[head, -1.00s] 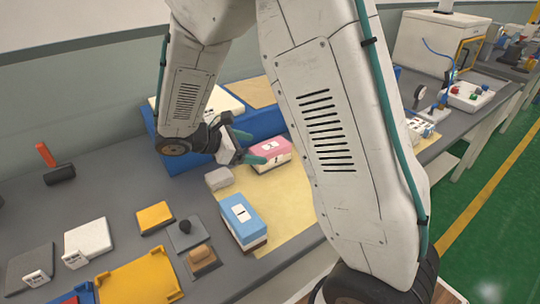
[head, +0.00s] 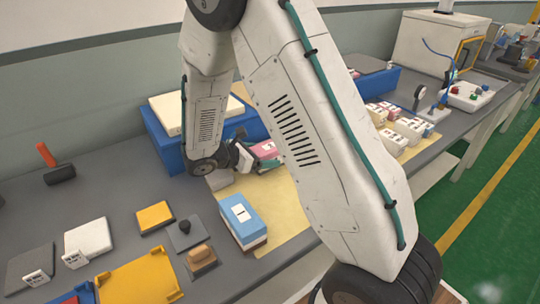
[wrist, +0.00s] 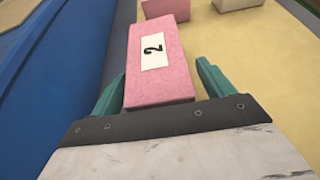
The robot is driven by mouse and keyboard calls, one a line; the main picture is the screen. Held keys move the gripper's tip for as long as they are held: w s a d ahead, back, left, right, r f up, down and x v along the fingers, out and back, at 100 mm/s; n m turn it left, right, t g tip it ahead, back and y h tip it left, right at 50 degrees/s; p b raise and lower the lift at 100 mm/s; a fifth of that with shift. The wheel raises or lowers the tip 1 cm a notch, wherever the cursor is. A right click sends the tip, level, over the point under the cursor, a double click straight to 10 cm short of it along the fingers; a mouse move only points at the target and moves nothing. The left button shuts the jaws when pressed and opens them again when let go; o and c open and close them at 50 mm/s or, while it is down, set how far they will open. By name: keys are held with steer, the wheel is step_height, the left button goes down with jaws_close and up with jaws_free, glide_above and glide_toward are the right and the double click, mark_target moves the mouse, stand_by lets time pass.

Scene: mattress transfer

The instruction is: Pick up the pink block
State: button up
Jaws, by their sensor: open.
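The pink block (wrist: 165,85), with a white label reading 2, lies between the two teal fingers of my gripper (wrist: 160,90) in the wrist view. The fingers are open on either side of its near end, with the right one visibly apart from it. In the head view the pink block (head: 264,148) is partly hidden by my arm and gripper (head: 254,154). The block rests on the yellow mat (wrist: 220,60).
A blue container (wrist: 65,75) runs close along the left. Another pink block (wrist: 165,8) and a cream block (wrist: 235,3) lie beyond. The mat to the right is bare.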

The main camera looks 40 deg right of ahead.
steer(key=c, duration=1.1)
steer(key=shift+o, duration=0.2)
steer(key=shift+r, duration=0.15)
